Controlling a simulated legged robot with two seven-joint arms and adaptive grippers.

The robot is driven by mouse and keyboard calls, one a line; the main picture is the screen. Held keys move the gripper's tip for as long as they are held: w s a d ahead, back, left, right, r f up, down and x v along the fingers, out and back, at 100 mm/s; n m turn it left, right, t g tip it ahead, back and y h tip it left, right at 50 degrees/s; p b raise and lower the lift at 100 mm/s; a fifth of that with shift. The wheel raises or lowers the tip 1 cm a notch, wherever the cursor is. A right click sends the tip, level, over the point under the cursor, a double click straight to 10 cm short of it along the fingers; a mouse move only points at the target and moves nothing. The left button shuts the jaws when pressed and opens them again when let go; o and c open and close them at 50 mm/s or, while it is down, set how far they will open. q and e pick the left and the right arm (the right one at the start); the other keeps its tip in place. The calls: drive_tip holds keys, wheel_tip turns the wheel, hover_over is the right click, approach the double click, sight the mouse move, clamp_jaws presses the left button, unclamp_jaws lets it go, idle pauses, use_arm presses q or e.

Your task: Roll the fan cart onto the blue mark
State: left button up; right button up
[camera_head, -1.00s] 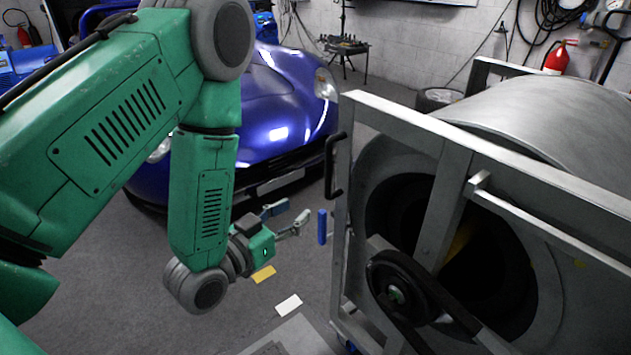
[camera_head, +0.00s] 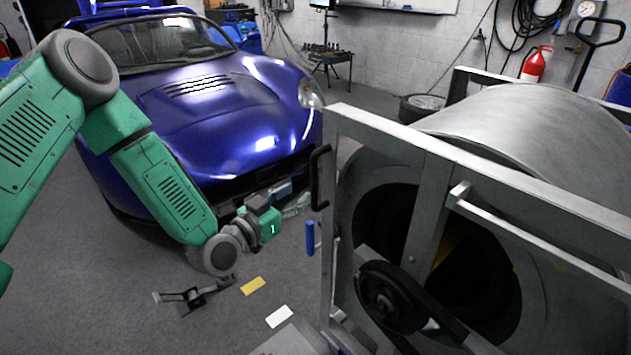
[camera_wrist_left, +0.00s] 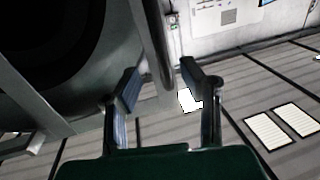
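The fan cart is a grey metal frame (camera_head: 335,250) around a large drum-shaped fan housing (camera_head: 540,125), filling the right of the head view. A black handle (camera_head: 319,180) sits on its near left post, and a blue upright grip-like piece (camera_head: 310,238) shows lower down. My left gripper (camera_head: 297,198) is open and empty, just left of the handle and a little below it. In the left wrist view its two fingers (camera_wrist_left: 160,85) stand apart, with a dark bar (camera_wrist_left: 154,45) seen between and beyond them. I cannot make out a blue mark on the floor. My right gripper is not in view.
A blue car (camera_head: 210,110) stands behind my left arm. A yellow card (camera_head: 253,286) and a white card (camera_head: 279,316) lie on the floor, with a black and grey device (camera_head: 190,296) to their left. A tyre (camera_head: 422,107) and a red extinguisher (camera_head: 535,65) are behind the cart.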

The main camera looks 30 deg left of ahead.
sight(312, 182)
use_arm(q)
drive_tip(key=shift+w+d+b, duration=0.1)
drive_tip(key=shift+w+d, duration=0.15)
drive_tip(key=shift+w, duration=1)
drive_tip(key=shift+w+d+b, duration=0.1)
drive_tip(key=shift+w+d, duration=0.1)
drive_tip(key=shift+w, duration=1.1)
drive_tip(key=shift+w+d+b, duration=0.1)
drive_tip(key=shift+w+d, duration=0.15)
drive_tip(key=shift+w, duration=1)
clamp_jaws()
